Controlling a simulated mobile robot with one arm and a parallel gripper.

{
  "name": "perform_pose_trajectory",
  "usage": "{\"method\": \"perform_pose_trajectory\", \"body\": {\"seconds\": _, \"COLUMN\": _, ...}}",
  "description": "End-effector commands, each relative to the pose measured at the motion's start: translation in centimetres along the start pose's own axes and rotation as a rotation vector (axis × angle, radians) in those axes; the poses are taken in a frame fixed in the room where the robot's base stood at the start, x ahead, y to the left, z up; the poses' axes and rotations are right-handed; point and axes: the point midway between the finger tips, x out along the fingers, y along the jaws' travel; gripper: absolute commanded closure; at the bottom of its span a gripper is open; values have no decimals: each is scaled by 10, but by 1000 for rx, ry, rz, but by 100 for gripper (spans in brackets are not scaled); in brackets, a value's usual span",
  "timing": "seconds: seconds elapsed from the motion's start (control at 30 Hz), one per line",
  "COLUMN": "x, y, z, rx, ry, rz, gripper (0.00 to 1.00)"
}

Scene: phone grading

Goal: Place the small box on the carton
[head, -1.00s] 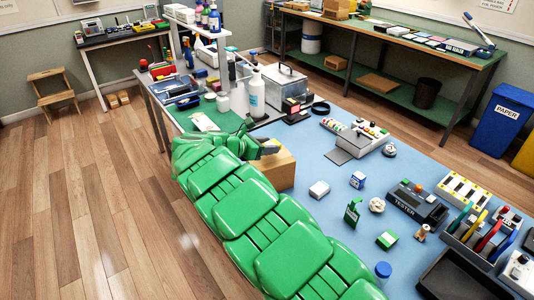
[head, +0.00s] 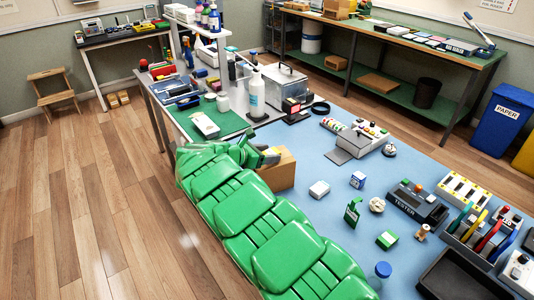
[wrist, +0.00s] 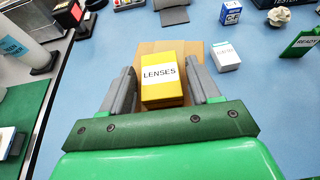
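The small yellow box labelled LENSES (wrist: 162,82) is over the brown carton (wrist: 160,46) in the wrist view and appears to rest on its top. My gripper (wrist: 163,80) has a finger on each side of the box, with a narrow gap showing on both sides, so it looks open. In the head view the carton (head: 281,173) stands on the blue table mat, partly hidden by my green arm.
A small white box (head: 319,189), a blue-and-white box (head: 358,180) and a green READY sign (head: 352,212) stand right of the carton. A white bottle (head: 256,95) and a metal case (head: 287,87) stand behind it. Clear blue mat (head: 310,150) lies between.

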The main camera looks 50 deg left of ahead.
Motion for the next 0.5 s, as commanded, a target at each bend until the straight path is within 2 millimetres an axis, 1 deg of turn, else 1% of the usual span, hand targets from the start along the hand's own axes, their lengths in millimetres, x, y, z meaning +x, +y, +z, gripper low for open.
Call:
{"method": "perform_pose_trajectory", "body": {"seconds": 0.03, "x": 0, "y": 0, "z": 0, "rx": 0, "ry": 0, "rz": 0, "gripper": 31}}
{"method": "perform_pose_trajectory", "body": {"seconds": 0.07, "x": 0, "y": 0, "z": 0, "rx": 0, "ry": 0, "rz": 0, "gripper": 26}}
{"method": "perform_pose_trajectory", "body": {"seconds": 0.4, "x": -1, "y": 0, "z": 1, "rx": -1, "ry": 0, "rz": 1, "gripper": 26}}
{"method": "perform_pose_trajectory", "body": {"seconds": 0.5, "x": -7, "y": 1, "z": 2, "rx": -1, "ry": 0, "rz": 2, "gripper": 26}}
